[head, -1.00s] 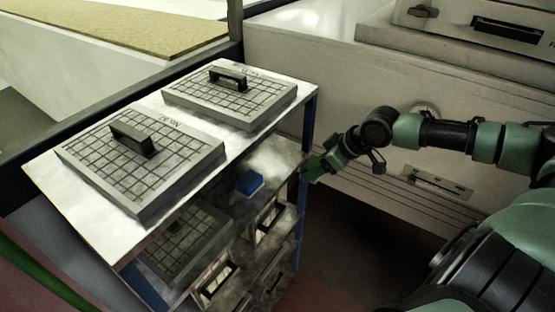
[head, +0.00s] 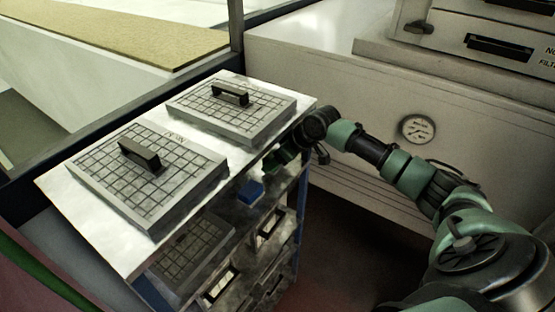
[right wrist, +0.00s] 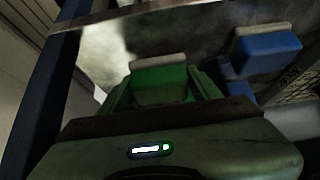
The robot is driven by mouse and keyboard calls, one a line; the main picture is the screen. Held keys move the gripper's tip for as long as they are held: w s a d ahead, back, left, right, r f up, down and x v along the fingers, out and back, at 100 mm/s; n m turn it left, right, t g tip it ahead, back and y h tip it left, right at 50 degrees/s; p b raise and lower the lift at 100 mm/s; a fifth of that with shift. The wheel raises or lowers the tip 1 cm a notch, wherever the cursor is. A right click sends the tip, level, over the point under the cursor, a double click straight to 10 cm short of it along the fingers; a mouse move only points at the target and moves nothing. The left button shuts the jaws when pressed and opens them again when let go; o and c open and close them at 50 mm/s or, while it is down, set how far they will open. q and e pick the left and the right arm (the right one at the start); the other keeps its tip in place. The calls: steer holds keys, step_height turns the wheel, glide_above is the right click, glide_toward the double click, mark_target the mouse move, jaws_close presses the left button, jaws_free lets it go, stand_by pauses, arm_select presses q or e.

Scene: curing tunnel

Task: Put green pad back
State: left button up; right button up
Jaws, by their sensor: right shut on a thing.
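My right gripper (head: 277,160) reaches into the shelf space under the rack's top from the right side. In the right wrist view the gripper (right wrist: 163,88) is shut on the green pad (right wrist: 162,80), a green block with a pale strip along its far edge. The pad is hard to tell from the green gripper in the head view. A blue pad (head: 250,192) sits on the shelf to the left of and below the gripper. The blue pad also shows in the right wrist view (right wrist: 268,52), at the upper right. My left gripper is not in view.
The rack's white top (head: 75,212) holds two gridded plates (head: 190,160) (head: 262,118) with black handles. Another gridded plate (head: 190,250) lies on the shelf below. A blue rack post (right wrist: 45,100) stands close to the left of the gripper. A pale machine wall (head: 350,60) is behind.

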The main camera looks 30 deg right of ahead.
steer(key=shift+s+f, duration=0.1)
steer(key=shift+f, duration=0.6)
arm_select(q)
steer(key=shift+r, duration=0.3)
arm_select(e)
steer(key=shift+s+d, duration=0.1)
steer(key=shift+d, duration=0.05)
steer(key=o, duration=1.5)
steer(key=shift+f, duration=0.1)
steer(key=shift+c, duration=0.2)
